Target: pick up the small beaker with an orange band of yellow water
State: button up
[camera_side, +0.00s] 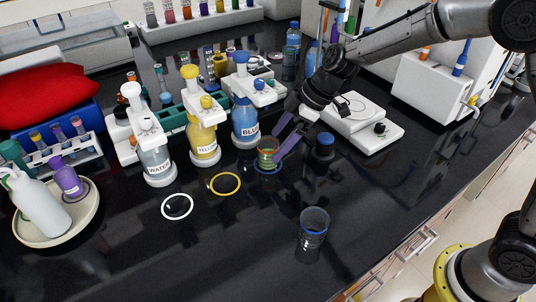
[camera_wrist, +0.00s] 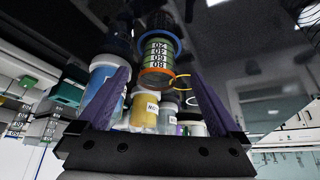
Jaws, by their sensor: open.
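The small beaker (camera_side: 267,154) stands upright on the black bench in the side view, inside a blue ring (camera_side: 266,171). It has an orange band at its rim and greenish-yellow liquid in it. My gripper (camera_side: 277,146) is open, with its purple fingers tilted down close to the beaker's right side. In the wrist view the beaker (camera_wrist: 158,55) appears upside down, its graduation marks readable, centred between the spread fingers of my gripper (camera_wrist: 158,74). Any contact with the fingers cannot be told.
Dispenser bottles labelled water (camera_side: 157,163), yellow (camera_side: 204,140) and blue (camera_side: 245,122) stand behind and left. A blue-banded beaker (camera_side: 312,235) stands in front. White (camera_side: 177,207) and yellow (camera_side: 224,183) rings lie on the bench. A white balance-like device (camera_side: 365,125) is at right.

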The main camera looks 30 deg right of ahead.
aim_at(268, 151)
jog(key=x, duration=0.5)
jog(key=shift+w+a, duration=0.1)
jog(key=shift+w, duration=0.1)
grip_shut()
dwell(0.3)
jog(key=shift+r, duration=0.25)
